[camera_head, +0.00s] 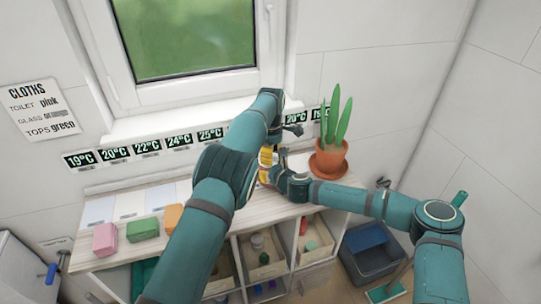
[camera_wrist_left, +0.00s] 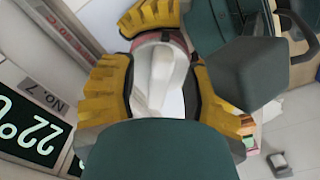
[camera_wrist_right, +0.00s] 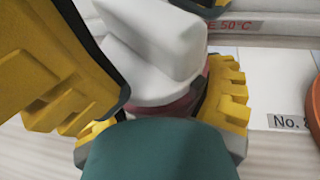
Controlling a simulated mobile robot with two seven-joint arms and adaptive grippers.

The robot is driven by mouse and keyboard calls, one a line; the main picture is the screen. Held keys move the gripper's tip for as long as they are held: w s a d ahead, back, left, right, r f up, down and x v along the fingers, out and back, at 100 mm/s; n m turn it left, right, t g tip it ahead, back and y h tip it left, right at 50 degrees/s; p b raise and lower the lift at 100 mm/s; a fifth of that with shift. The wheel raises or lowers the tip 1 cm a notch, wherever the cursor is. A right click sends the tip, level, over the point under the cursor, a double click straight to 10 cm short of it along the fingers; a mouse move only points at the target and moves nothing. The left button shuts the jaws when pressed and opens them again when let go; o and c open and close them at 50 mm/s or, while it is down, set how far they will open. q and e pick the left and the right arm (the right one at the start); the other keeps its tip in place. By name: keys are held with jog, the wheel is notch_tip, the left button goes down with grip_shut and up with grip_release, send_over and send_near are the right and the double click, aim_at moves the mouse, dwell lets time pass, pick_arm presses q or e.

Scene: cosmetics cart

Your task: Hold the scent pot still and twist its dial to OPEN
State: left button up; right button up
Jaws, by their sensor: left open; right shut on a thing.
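The scent pot shows at close range in both wrist views and is mostly hidden by my grippers in the head view. Its white dial (camera_wrist_left: 160,75) has a raised ridge, and a dark red band shows below the dial (camera_wrist_right: 180,105). My right gripper (camera_wrist_right: 165,120) is shut on the pot's body, below the dial. My left gripper (camera_wrist_left: 168,95) is open over the dial, with yellow-padded fingers on either side of it. I cannot tell whether these touch the dial. No OPEN mark is readable. Both grippers meet above the shelf in the head view (camera_head: 268,165).
A potted cactus (camera_head: 330,158) stands close to the right of my grippers. Pink (camera_head: 105,240), green (camera_head: 142,229) and orange (camera_head: 173,218) cloths lie on the worktop (camera_head: 190,186) to the left. Temperature labels line the wall behind. Bins with small items sit below.

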pick_arm(q)
notch_tip(320, 180, up, 7)
dwell(0.3)
pick_arm(e)
jog(key=o, duration=1.2)
jog(key=shift+s+r, duration=0.1)
